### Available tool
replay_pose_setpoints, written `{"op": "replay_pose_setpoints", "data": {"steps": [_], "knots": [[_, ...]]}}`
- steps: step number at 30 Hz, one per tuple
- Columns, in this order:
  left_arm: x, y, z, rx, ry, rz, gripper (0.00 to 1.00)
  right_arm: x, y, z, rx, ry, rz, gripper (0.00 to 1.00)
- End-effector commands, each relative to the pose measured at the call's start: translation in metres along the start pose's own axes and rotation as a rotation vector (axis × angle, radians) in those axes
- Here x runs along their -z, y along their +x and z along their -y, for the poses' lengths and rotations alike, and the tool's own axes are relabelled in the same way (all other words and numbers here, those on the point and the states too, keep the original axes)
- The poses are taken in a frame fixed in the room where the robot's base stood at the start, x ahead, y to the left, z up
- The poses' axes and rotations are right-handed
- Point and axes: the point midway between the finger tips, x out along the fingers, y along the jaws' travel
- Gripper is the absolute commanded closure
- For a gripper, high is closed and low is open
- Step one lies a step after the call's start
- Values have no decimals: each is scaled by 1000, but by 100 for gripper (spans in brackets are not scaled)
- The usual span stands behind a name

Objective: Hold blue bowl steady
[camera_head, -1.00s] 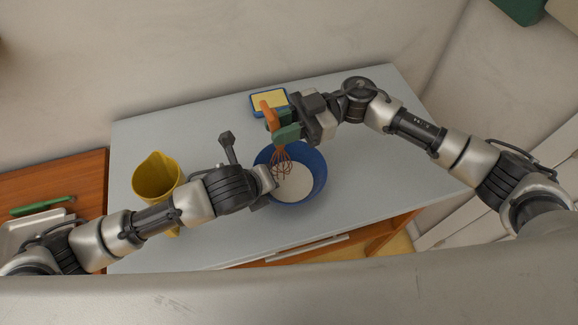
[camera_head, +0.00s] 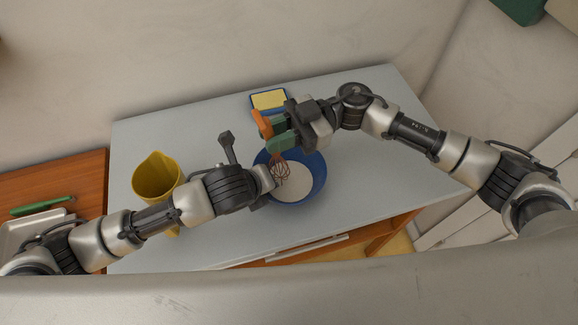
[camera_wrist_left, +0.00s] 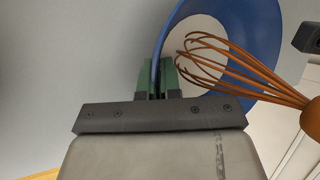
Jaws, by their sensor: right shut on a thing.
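The blue bowl (camera_head: 318,177) stands upright on the pale table with white contents inside. My left gripper (camera_head: 266,187) is at the bowl's left rim. In the left wrist view, the green fingers of the left gripper (camera_wrist_left: 157,78) are closed on either side of the blue bowl's rim (camera_wrist_left: 265,32). My right gripper (camera_head: 277,136) is shut on the orange whisk (camera_head: 262,122) above the far side of the bowl. The whisk's wire head (camera_wrist_left: 222,64) reaches down into the bowl; whether it touches the contents is unclear.
A yellow jug (camera_head: 156,177) stands left of the bowl, partly behind my left arm. A blue-rimmed dish with a yellow block (camera_head: 268,99) is at the back edge of the pale table (camera_head: 400,170). The table is clear right of the bowl.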

Motion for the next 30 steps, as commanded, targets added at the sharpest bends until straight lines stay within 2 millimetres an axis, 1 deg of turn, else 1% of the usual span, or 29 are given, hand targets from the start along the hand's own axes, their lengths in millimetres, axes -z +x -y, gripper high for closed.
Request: {"op": "replay_pose_setpoints", "data": {"steps": [1, 6, 9, 12, 14, 17, 21, 24, 27, 30], "knots": [[0, 0, 1, 3, 0, 0, 100, -1, -12, -1, -6, 0, 4, 100], [0, 0, 0, 2, -1, 1, 100, -1, -44, -2, -6, 1, 4, 100], [0, 0, 0, 1, -1, 1, 100, -1, -56, -2, -4, 0, 3, 100], [0, 0, 0, 1, -1, 1, 100, -2, -61, -2, -5, -1, 5, 100], [0, 0, 0, 0, 0, 1, 100, -2, -57, 0, -3, -2, 5, 100], [0, 0, 0, 0, 0, 1, 100, -1, -41, 6, -1, -2, 4, 100], [0, 0, 0, 0, -1, 1, 100, 1, -15, 17, 0, -1, 2, 100], [0, 0, 0, 0, -1, 1, 100, 1, -2, 21, -1, -1, 2, 100], [0, 0, 0, 0, -1, 1, 100, 1, 3, 23, -3, -1, 3, 100], [0, 0, 0, 0, -1, 1, 100, 1, -2, 18, -5, 0, 4, 100]]}}
